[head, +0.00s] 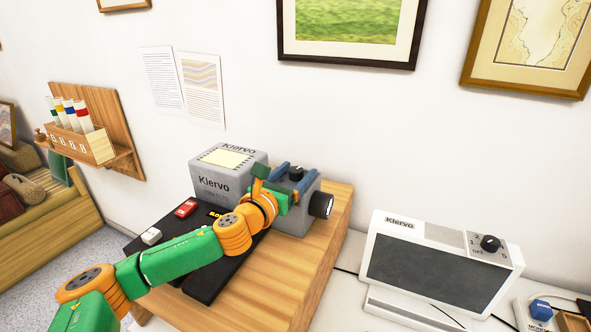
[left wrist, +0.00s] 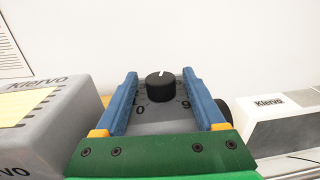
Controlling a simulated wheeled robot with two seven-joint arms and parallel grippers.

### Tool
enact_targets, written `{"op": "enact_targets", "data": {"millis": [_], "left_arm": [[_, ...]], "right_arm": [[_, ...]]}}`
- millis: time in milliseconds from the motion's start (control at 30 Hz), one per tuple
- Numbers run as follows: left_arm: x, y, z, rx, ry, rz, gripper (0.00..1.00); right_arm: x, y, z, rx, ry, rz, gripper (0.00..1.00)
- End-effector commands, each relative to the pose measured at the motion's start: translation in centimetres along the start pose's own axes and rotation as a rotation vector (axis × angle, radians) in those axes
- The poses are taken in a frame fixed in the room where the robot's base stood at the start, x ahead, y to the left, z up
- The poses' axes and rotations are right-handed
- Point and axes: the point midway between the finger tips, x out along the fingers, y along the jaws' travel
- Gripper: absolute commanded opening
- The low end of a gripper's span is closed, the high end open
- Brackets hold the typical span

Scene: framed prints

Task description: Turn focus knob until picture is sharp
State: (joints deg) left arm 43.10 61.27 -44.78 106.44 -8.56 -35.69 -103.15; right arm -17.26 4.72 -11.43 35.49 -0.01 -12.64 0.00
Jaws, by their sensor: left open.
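A grey Klervo device (head: 227,186) stands on the wooden bench with a lens-like black cylinder (head: 321,205) at its right. A black round knob (head: 296,173) sits on top of its right part. In the left wrist view the knob (left wrist: 161,87) shows a white mark at its far edge and a printed scale with 0 and 9. My left gripper (head: 291,171) is open, its blue fingers on either side of the knob, apart from it in the left wrist view. A white Klervo unit (head: 403,224) with a blank dark grey screen (head: 431,277) stands to the right. My right gripper is not in view.
The white unit carries another black knob (head: 490,243). A wall rack with tubes (head: 84,143) is at left. Bare wood (head: 290,270) shows at the bench's front right.

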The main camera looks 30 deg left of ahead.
Motion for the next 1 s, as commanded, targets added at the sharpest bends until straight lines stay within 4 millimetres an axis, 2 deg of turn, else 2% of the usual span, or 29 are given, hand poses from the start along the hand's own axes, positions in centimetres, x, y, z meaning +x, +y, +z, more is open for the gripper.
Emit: {"op": "enact_targets", "data": {"millis": [200,267,467,500,667,833,1000], "left_arm": [[0.1,0.0,0.0,0.0,0.0,-0.001,0.72],[0.1,0.0,0.0,0.0,0.0,-0.001,0.58],[0.1,0.0,0.0,-0.001,0.0,0.0,0.04],[0.0,0.0,0.0,-0.001,0.0,0.0,0.0],[0.1,0.1,0.1,0.001,0.0,-0.025,0.0],[0.1,0.3,0.4,0.002,0.0,-0.181,0.0],[0.2,0.3,0.1,0.0,-0.004,-0.344,0.0]], "right_arm": [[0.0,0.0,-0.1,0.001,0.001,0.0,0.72],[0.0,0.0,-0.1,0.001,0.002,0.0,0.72],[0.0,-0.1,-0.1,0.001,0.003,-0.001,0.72],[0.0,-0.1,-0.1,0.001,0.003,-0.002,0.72],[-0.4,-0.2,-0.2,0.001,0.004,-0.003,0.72],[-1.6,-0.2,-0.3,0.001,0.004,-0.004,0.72],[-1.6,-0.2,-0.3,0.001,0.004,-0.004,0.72]]}}
